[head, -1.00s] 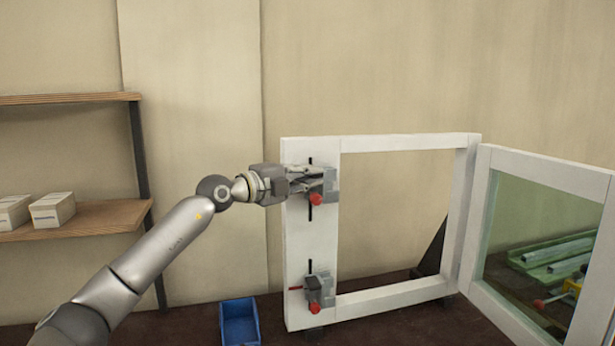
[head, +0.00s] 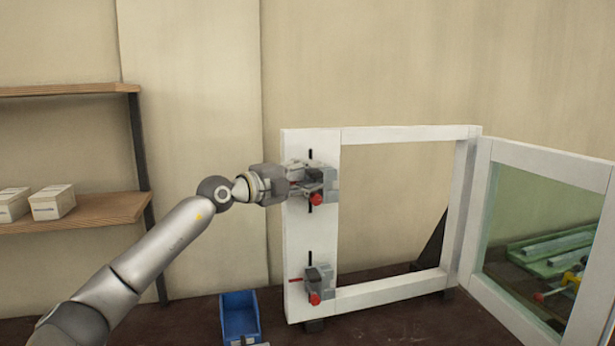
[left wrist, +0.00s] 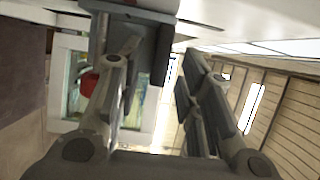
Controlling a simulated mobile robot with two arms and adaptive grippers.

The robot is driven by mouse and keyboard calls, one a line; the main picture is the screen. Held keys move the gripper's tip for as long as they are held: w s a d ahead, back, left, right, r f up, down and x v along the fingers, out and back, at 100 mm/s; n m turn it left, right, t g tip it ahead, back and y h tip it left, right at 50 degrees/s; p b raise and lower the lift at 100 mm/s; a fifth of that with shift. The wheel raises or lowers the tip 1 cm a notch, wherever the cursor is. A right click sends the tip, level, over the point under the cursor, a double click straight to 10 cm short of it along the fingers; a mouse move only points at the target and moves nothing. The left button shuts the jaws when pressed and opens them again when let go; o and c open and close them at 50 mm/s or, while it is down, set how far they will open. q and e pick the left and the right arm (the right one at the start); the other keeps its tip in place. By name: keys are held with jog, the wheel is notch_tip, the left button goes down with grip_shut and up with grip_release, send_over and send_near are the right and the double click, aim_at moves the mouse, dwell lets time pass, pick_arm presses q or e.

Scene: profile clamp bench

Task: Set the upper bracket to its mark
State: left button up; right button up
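The upper bracket (head: 331,180), a grey block with a red knob, sits on the slotted left upright of the white frame. A bit of dark slot (head: 311,154) shows above it and a little below it. My left gripper (head: 312,178) reaches in from the left and has its fingers around part of the bracket. In the left wrist view, the grey bracket (left wrist: 165,42) lies between and behind the fingertips, with the red knob beside the left finger. The contact is partly hidden. I cannot make out the mark. My right gripper is not in view.
The lower bracket (head: 320,280) sits on the same upright, with its own red knob. A blue bin (head: 239,318) stands below on the left. A glazed panel (head: 540,225) angles out at right. A shelf (head: 90,209) with white boxes is at left.

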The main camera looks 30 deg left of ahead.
pick_arm(q)
jog(key=shift+s, duration=0.1)
jog(key=shift+s+a+f, duration=0.1)
jog(key=shift+s+a, duration=0.1)
jog(key=shift+s, duration=0.1)
jog(key=v, duration=0.6)
jog(key=shift+s, duration=0.25)
dwell(0.3)
